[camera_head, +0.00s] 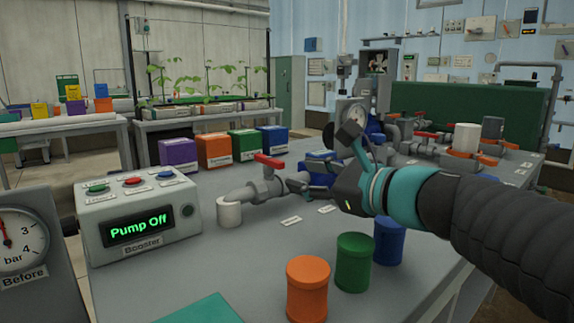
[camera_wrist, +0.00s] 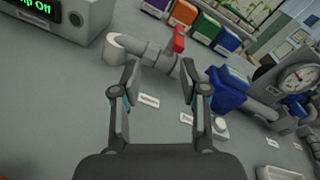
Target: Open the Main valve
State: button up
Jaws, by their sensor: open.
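A valve with a red lever (camera_head: 269,161) sits on a grey pipe (camera_head: 244,194) on the bench, beside the booster box. In the wrist view the red lever (camera_wrist: 179,40) is just beyond my fingertips, at the top middle. I cannot tell whether the lever lies along or across the pipe. A small label (camera_head: 291,221) lies in front of this pipe; its text is too small to read, so I cannot confirm which valve is Main. My gripper (camera_head: 297,184) is open and empty, right of and a little below the lever. Both fingers (camera_wrist: 160,75) show apart in the wrist view.
The booster box (camera_head: 138,220) reads "Pump Off". Orange (camera_head: 307,288), green (camera_head: 353,262) and blue (camera_head: 389,241) canisters stand in front of my arm. Coloured boxes (camera_head: 214,149) line the back. A pressure gauge (camera_wrist: 299,78) and blue fitting (camera_wrist: 228,91) stand right of my gripper.

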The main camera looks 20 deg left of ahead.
jog(key=w+a+f+m+t, duration=0.1)
jog(key=w+m, duration=0.3)
jog(key=m, duration=0.2)
send_near(257, 155)
jog(key=shift+m+t, duration=0.3)
jog(key=x, duration=0.6)
jog(key=shift+w+a+f, duration=0.15)
jog(key=shift+w+f, duration=0.1)
jog(key=shift+f, duration=0.15)
grip_shut()
